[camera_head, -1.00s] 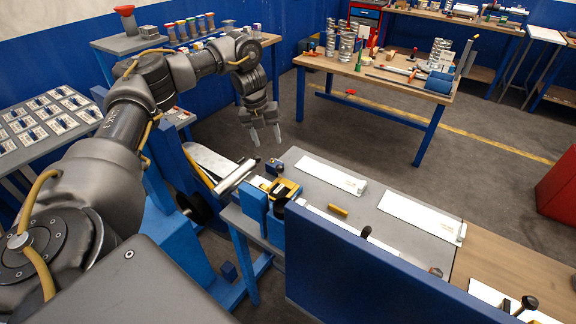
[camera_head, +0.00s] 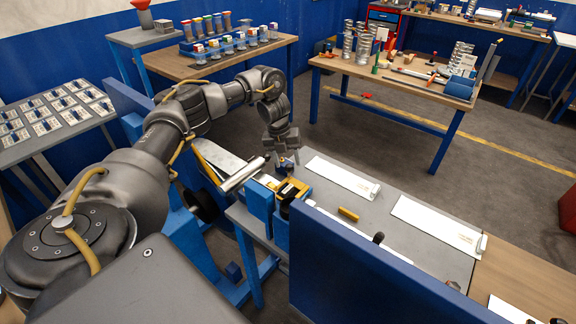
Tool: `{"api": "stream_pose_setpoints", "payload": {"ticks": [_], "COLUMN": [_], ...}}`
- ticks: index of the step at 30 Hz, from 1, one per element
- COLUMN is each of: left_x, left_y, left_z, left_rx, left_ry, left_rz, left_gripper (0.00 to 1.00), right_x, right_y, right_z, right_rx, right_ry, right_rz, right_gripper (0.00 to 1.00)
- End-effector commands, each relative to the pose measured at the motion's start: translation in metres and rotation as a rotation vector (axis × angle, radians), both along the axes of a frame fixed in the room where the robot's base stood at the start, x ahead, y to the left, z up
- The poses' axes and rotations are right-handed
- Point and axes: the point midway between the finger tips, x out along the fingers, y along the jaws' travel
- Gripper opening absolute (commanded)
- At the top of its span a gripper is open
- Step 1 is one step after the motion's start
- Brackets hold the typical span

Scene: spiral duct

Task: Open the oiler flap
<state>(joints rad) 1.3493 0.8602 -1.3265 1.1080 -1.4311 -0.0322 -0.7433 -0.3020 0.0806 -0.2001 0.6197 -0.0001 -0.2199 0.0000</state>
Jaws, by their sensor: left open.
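My left gripper (camera_head: 287,161) hangs fingers down above the near machine, with its two fingers apart and nothing seen between them. A small blue part (camera_head: 284,169) is just below and behind its fingertips, partly hidden by them. A yellow and dark block (camera_head: 293,188) sits on the machine just in front of the gripper, in line with the metal strip. I cannot tell which of these small parts is the oiler flap, or whether it is open or shut. My right gripper is not in view.
A silver roller (camera_head: 241,174) and a blue upright block (camera_head: 260,202) stand left of the yellow block. The grey machine table (camera_head: 370,205) carries white plates (camera_head: 342,177) and a yellow bar (camera_head: 348,214). A blue panel (camera_head: 360,268) rises in front.

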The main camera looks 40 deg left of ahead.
Motion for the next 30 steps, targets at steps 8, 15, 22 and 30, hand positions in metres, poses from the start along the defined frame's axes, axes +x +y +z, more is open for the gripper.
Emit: {"api": "stream_pose_setpoints", "payload": {"ticks": [8,15,22,30], "left_x": [0.003,0.003,0.003,0.003], "left_y": [-0.004,-0.004,-0.004,-0.003], "left_z": [-0.022,-0.024,-0.024,-0.024], "left_rx": [0.000,0.000,0.000,0.000], "left_ry": [0.000,-0.002,-0.001,-0.001], "left_rz": [0.000,-0.001,0.000,0.000], "left_gripper": [0.52,0.52,0.27,0.00], "right_x": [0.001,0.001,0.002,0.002], "right_y": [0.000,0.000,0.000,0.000], "right_z": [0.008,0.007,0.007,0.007], "right_rx": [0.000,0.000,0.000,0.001], "right_ry": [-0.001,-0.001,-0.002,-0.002], "right_rz": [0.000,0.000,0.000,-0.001], "right_gripper": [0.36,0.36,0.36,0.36]}}
